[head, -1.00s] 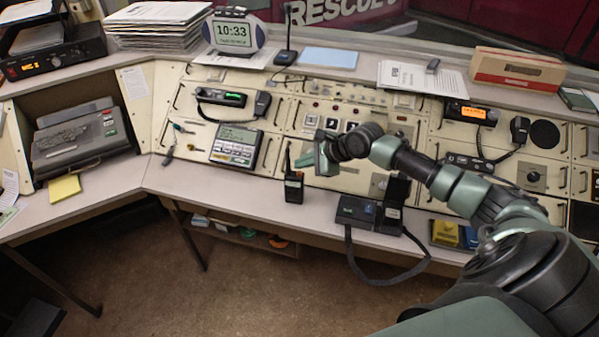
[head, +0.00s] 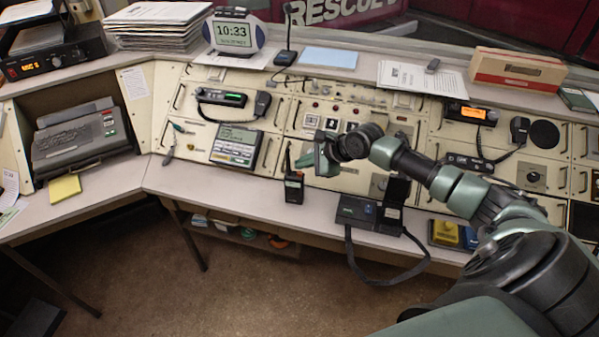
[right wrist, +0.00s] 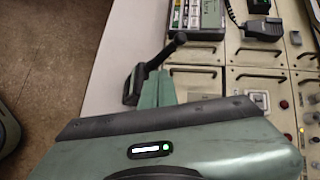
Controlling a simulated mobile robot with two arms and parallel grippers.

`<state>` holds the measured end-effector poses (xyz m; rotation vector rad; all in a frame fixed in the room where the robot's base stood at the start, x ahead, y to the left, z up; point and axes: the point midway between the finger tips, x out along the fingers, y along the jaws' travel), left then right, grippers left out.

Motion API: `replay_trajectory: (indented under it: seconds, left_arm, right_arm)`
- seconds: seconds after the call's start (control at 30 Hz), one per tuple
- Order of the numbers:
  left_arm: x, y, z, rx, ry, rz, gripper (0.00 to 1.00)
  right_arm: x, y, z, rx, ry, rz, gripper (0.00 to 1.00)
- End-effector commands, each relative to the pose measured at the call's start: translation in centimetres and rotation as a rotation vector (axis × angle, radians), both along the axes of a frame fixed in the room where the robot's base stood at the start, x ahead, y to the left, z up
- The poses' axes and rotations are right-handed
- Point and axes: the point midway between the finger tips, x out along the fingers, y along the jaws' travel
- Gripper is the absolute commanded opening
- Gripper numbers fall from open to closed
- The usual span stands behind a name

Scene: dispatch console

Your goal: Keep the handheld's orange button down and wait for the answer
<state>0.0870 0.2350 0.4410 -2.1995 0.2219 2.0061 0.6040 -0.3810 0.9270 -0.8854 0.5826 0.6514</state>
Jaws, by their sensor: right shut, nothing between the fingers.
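The handheld (head: 294,188) is a black radio with a stubby antenna, upright on the desk edge below the console. It also shows in the right wrist view (right wrist: 132,86), its antenna slanting to the upper right. My right gripper (head: 308,160) is shut and empty, its greenish fingers at the right side of the handheld's upper part. In the right wrist view the closed fingertips (right wrist: 152,76) are right beside the handheld; I cannot tell whether they touch it. The orange button cannot be made out clearly, so whether it is down is not visible. My left gripper is not in view.
A black device with an open lid (head: 366,211) and a looping strap stands to the right of the handheld. A keypad terminal (head: 235,147) is set in the console behind. The desk (head: 220,194) left of the handheld is clear.

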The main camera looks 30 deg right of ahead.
Motion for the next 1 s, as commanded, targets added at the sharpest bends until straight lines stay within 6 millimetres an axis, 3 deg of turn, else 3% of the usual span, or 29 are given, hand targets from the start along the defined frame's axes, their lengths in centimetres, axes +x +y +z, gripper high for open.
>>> replay_trajectory:
  seconds: [1.0]
  left_arm:
    - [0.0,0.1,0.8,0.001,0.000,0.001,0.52]
  right_arm:
    - [0.0,0.0,-1.2,0.000,0.001,-0.001,0.00]
